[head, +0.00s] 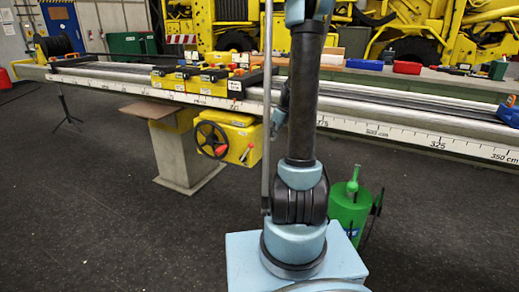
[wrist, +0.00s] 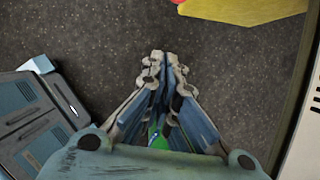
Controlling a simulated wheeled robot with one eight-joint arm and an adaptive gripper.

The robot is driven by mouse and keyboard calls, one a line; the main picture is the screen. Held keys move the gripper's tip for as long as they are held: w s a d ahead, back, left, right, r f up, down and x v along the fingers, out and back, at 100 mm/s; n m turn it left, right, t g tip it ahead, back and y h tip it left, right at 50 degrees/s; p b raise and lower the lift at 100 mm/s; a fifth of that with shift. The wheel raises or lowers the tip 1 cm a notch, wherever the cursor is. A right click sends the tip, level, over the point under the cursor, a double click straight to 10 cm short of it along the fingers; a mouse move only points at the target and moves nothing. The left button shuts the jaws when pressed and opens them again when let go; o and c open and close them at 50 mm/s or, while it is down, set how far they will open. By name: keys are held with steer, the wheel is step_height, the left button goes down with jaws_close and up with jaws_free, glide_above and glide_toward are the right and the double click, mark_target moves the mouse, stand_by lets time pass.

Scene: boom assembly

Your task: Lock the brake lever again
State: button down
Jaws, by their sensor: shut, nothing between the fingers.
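The yellow carriage box (head: 240,142) hangs under the rail, with a dark handwheel (head: 209,138) on its front. A small red-tipped lever (head: 246,153) shows on the box's face; I cannot tell which part is the brake lever or how it is set. In the wrist view my gripper (wrist: 165,58) is shut and empty, its fingertips together over the dark floor. A yellow part (wrist: 262,10), seemingly the box, shows at the top right, apart from the fingers. My arm hides part of the rail in the head view.
The long rail (head: 420,124) with a centimetre scale runs across the scene. A grey pedestal (head: 185,150) supports it on the left. A green canister (head: 348,208) stands on the floor at right. Yellow machinery fills the back.

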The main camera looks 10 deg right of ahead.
steer(key=w+a+f, duration=0.5)
steer(key=f, duration=0.4)
steer(key=shift+w+a+m, duration=0.25)
steer(key=shift+w+m, duration=0.05)
steer(key=shift+w, duration=0.1)
steer(key=shift+f, duration=0.1)
